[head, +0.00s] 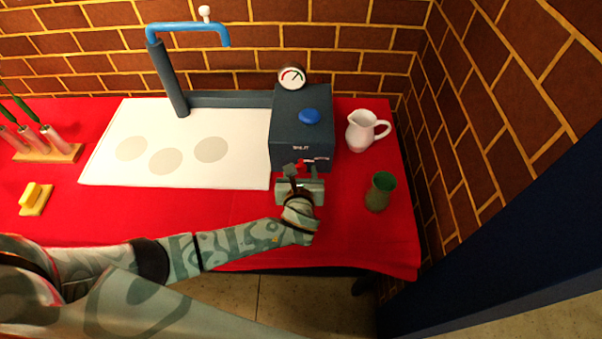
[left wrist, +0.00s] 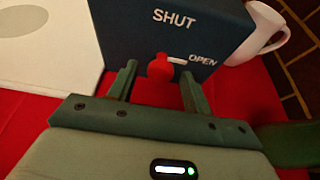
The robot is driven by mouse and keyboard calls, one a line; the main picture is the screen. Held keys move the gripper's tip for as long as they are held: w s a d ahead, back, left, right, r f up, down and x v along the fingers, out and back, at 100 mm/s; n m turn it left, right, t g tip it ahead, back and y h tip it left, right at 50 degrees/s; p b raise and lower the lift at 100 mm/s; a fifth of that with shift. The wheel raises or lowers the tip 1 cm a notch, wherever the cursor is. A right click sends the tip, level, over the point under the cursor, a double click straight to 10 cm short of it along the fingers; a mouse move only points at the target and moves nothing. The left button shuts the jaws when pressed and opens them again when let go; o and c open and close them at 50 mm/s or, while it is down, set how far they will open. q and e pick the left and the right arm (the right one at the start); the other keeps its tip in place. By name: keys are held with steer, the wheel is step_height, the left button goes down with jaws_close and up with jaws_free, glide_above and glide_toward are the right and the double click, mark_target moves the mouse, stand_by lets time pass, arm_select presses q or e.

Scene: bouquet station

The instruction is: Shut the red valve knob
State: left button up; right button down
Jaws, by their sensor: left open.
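The red valve knob (left wrist: 160,66) is on the front face of a dark blue box (head: 287,130). A white pointer (left wrist: 178,59) runs from the knob toward the word OPEN at the right. The word SHUT is above the knob. The knob also shows small in the head view (head: 300,163). My left gripper (head: 301,170) is open in front of the box. In the left wrist view its two fingers (left wrist: 158,82) stand on either side of the knob. I cannot tell whether they touch it. My right gripper is not in view.
The box carries a blue knob (head: 309,116) and a gauge (head: 291,77). A white jug (head: 362,131) and a green cup (head: 379,191) stand to the right. A white board (head: 110,167), a tube rack (head: 62,153) and a yellow object (head: 35,199) are left. A brick wall is behind.

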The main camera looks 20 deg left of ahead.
arm_select(q)
steer(key=c, duration=0.9)
steer(key=shift+c, duration=0.2)
